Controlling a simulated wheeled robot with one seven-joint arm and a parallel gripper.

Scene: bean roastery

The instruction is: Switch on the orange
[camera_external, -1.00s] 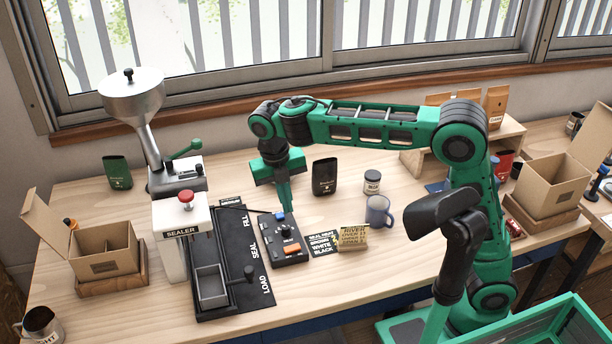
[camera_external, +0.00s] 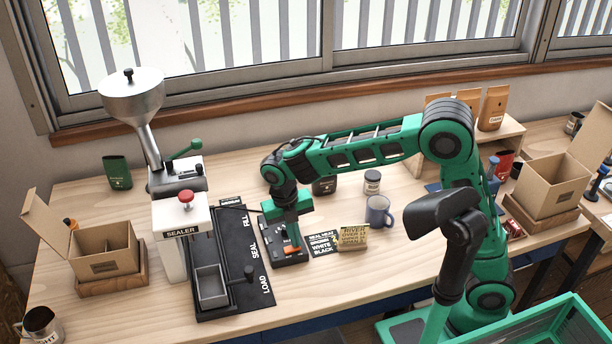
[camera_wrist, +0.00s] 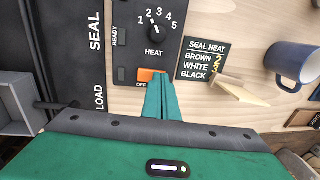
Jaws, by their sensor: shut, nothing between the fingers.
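The orange switch (camera_wrist: 148,75) sits on the black control box (camera_wrist: 124,40) at its near end, beside an "OFF" label; it also shows in the external view (camera_external: 292,249). My gripper (camera_wrist: 160,80) is shut and empty, pointing down. Its green fingertips are at the right part of the orange switch and partly cover it in the wrist view. I cannot tell whether they touch it or which way it is tipped. A black heat knob (camera_wrist: 154,35) with numbers around it is farther up the box.
The sealer (camera_external: 184,235) and its black base with a grey tray (camera_external: 211,287) stand left of the box. Right of it are a seal heat card (camera_external: 321,245), a propped tan sign (camera_external: 353,237) and a blue mug (camera_external: 379,211).

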